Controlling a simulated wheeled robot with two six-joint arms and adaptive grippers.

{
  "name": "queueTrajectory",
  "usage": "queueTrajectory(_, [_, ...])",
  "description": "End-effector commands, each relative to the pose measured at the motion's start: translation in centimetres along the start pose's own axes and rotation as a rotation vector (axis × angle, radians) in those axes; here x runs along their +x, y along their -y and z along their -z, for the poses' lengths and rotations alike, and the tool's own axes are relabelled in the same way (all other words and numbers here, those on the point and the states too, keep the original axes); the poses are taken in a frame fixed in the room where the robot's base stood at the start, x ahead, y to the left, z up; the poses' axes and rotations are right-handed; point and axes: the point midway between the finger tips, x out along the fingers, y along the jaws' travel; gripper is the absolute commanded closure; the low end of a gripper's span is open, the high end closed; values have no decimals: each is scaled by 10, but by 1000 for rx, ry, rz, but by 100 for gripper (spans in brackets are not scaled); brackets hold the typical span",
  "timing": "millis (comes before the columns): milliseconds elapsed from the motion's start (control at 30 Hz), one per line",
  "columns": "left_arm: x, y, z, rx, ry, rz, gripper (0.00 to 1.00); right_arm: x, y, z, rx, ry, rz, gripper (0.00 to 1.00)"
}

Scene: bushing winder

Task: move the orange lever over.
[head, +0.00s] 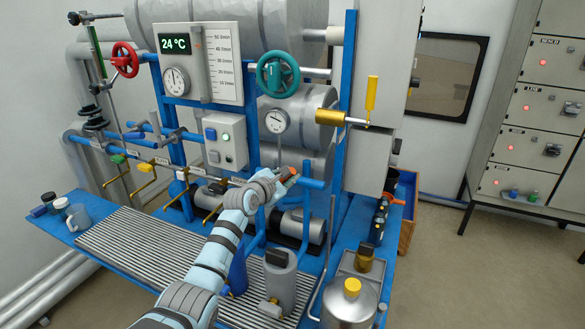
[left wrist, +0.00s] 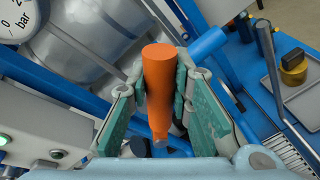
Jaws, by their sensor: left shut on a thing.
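The orange lever (left wrist: 159,85) has a tapered round handle that stands in the middle of the left wrist view. My left gripper (left wrist: 162,100) has its green-padded fingers on either side of it and is shut on it. In the head view the left gripper (head: 285,176) is at the blue pipe frame, right of the grey control box. Only a small bit of the orange lever (head: 291,171) shows there. The lever's lower end and pivot are hidden by the gripper. My right gripper is in neither view.
The grey control box (head: 225,141) is left of the gripper, with a pressure gauge (head: 276,121) above. The blue pipe (head: 314,183) is close on the right. A silver canister (head: 350,300) and grey cylinder (head: 280,278) stand below.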

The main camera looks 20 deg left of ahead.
Motion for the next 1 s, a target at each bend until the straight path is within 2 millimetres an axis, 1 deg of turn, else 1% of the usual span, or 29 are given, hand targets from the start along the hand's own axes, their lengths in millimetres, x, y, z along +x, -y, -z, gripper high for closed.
queueTrajectory(100, [-2, -2, 3, 16, -8, -7, 100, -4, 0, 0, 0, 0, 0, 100])
queueTrajectory(500, [-3, -2, 7, 22, -13, -11, 100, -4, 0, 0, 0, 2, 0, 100])
queueTrajectory(533, [-3, -2, 7, 22, -13, -11, 79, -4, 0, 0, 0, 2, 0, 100])
queueTrajectory(600, [-3, -2, 7, 21, -13, -11, 68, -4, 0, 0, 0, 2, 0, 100])
queueTrajectory(667, [-3, -2, 7, 21, -13, -11, 60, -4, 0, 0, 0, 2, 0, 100])
queueTrajectory(1000, [-6, -2, 7, 21, -11, -12, 60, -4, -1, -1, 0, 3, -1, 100])
